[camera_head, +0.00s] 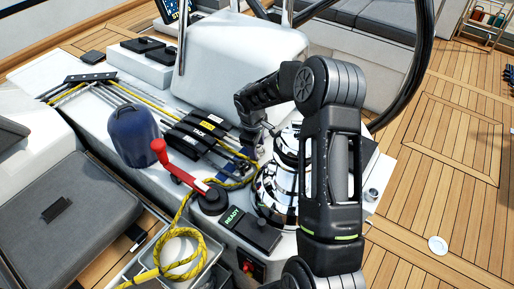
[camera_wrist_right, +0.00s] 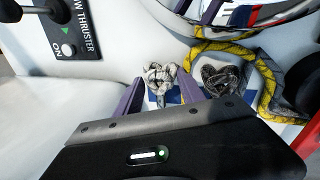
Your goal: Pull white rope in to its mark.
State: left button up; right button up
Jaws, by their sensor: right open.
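In the right wrist view a bunched, knotted end of white rope (camera_wrist_right: 160,73) lies on the white cockpit surface, over a blue patch. My right gripper (camera_wrist_right: 159,82) is open, with its two purple fingers on either side of the white rope and a gap between them. I cannot tell whether either finger touches it. In the head view my right gripper (camera_head: 250,146) points down beside the rope clutches, largely hidden by its own arm; the white rope and its mark cannot be made out there. My left gripper is not in view.
Close by lie a dark grey rope bunch (camera_wrist_right: 228,75) and a yellow rope (camera_wrist_right: 265,82). Around the arm stand black clutches (camera_head: 200,130), a shiny winch (camera_head: 270,203), a red-handled lever (camera_head: 180,168), a READY panel (camera_head: 247,228), a blue bag (camera_head: 132,136) and the steering wheel (camera_head: 421,75).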

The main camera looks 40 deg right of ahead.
jog(key=r, duration=0.2)
jog(key=a+r, duration=0.1)
jog(key=r, duration=0.4)
jog(key=shift+s+a+r+b, duration=0.1)
jog(key=shift+s+a+b, duration=0.05)
jog(key=shift+s+b, duration=0.2)
